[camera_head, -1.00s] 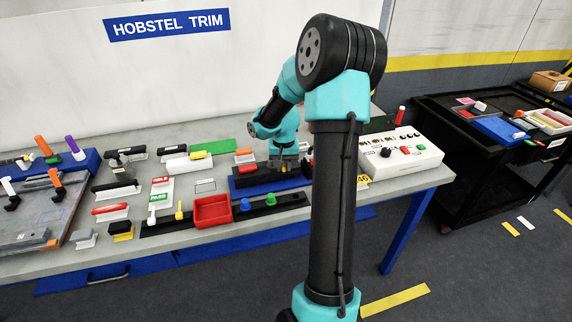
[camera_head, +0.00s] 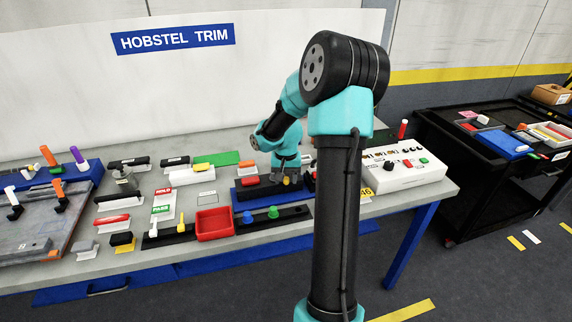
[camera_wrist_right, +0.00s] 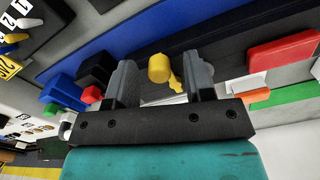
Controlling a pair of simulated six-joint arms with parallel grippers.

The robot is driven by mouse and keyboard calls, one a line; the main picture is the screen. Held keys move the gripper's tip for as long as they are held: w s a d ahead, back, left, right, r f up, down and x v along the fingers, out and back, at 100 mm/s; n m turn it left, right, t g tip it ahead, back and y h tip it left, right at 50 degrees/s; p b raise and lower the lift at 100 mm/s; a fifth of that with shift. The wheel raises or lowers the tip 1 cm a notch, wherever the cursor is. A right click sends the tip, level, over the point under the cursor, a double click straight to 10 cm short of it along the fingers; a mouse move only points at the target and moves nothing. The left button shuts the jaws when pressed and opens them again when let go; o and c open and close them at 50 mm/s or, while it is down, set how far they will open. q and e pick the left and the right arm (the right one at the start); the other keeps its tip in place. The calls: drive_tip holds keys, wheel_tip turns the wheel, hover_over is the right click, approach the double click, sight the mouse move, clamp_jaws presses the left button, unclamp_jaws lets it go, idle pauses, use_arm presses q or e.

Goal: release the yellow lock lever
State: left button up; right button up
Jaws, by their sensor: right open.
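The yellow lock lever (camera_wrist_right: 160,68) has a rounded knob and a thin stem in the right wrist view. It sits between the two grey fingers of my right gripper (camera_wrist_right: 161,82), with a gap visible on each side. The gripper is open and holds nothing. The lever is only a small yellow spot there, largely hidden by the gripper. My left gripper is not in view.
A red handle (camera_head: 250,181) lies left of the gripper on the fixture. A red bin (camera_head: 214,224) and a black strip with blue and green knobs (camera_head: 273,212) are in front. A white control box (camera_head: 405,171) stands to the right. Black, red and blue parts (camera_wrist_right: 62,92) lie beside the left finger.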

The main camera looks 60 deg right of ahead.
sight(286, 178)
wheel_tip(286, 178, up, 17)
drive_tip(key=shift+r, duration=0.15)
idle(0.5)
